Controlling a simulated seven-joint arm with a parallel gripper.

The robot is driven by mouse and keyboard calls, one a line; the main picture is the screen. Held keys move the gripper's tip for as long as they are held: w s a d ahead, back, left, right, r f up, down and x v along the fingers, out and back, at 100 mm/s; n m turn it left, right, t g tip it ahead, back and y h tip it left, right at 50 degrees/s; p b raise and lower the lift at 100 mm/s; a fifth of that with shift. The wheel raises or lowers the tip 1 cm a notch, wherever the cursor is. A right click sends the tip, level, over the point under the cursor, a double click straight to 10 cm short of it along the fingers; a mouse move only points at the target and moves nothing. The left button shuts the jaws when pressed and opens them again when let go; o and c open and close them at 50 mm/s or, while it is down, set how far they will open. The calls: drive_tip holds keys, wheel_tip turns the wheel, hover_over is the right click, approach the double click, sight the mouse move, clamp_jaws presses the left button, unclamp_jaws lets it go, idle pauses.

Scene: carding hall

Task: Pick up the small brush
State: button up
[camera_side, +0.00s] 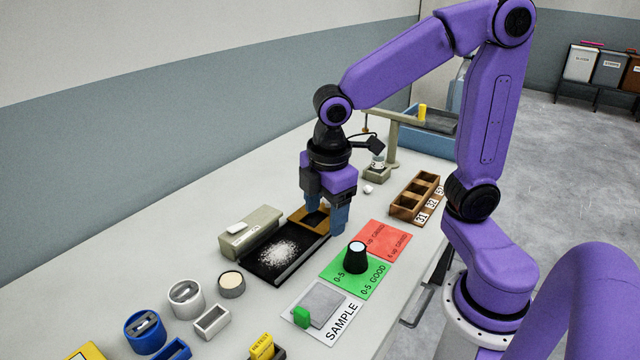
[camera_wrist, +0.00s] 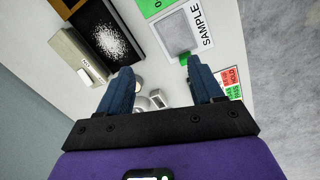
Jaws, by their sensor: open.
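I cannot pick out a small brush with certainty in either view. My gripper (camera_side: 325,222) points down above the table, fingers apart and nothing seen between them. In the side view it hangs over or just in front of a brown wooden-edged piece (camera_side: 318,230) at the far end of the black tray (camera_side: 252,268); the fingers partly hide this piece. White fluff or powder (camera_side: 276,253) lies on the black tray.
A grey box (camera_side: 250,238) stands left of the tray. Pots (camera_side: 186,298) stand in front, a wooden compartment box (camera_side: 412,200) behind.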

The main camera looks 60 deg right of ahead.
drive_tip(key=w+d+n+h, duration=0.3)
drive_tip(key=w+d, duration=1.6)
drive_tip(key=w, duration=0.4)
drive_tip(key=w+d+f+g+h, duration=0.1)
drive_tip(key=w+d+f, duration=0.1)
drive_tip(key=d, duration=0.6)
drive_tip(key=shift+n, duration=0.3)
drive_tip(key=x, duration=1.1)
drive_tip(key=shift+s+d, duration=0.1)
drive_tip(key=shift+s, duration=0.1)
drive_tip(key=shift+x, duration=2.95)
drive_tip(key=shift+w, duration=0.1)
drive_tip(key=shift+r, duration=0.1)
drive_tip(key=c, duration=1.2)
